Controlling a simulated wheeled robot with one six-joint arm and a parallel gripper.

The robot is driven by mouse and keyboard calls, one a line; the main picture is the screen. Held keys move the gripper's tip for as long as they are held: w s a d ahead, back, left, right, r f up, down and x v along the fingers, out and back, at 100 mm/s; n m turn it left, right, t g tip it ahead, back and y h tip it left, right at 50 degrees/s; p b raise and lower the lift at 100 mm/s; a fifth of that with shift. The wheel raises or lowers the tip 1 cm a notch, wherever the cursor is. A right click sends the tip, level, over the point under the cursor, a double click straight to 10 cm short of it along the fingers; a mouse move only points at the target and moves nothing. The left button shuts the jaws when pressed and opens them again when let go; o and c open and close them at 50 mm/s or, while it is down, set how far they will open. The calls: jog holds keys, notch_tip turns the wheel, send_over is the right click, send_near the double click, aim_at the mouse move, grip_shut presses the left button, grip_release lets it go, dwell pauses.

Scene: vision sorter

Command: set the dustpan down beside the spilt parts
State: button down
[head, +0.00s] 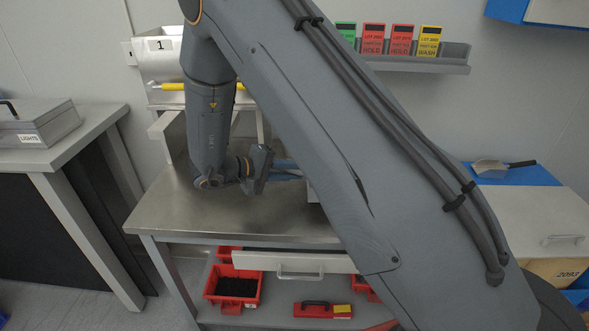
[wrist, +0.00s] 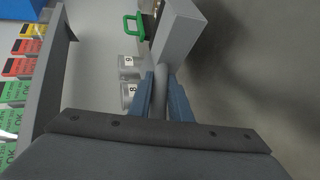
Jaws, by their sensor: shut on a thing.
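The dustpan (head: 491,168), a grey metal scoop with a dark handle, lies on a blue mat at the right of the head view. My gripper (head: 297,170) is over the steel bench, far to the left of the dustpan. In the wrist view my gripper (wrist: 164,88) is shut on a round grey handle. This handle appears joined to a pale grey block (wrist: 180,35) just past the fingertips. A sliver of a pale grey thing (head: 312,192) shows beside my arm in the head view. I see no spilt parts; my arm hides much of the bench.
The steel bench (head: 185,212) has bare room at its left. A shelf below holds a red bin of black bits (head: 238,287) and a red tool (head: 322,309). A wall rack (head: 420,64) holds coloured cards. A grey box (head: 37,122) stands on the left table.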

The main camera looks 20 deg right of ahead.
jog(key=shift+f+b, duration=0.95)
jog(key=shift+f, duration=1.15)
jog(key=c, duration=1.6)
grip_release()
jog(key=shift+o, duration=0.2)
jog(key=shift+a, duration=0.1)
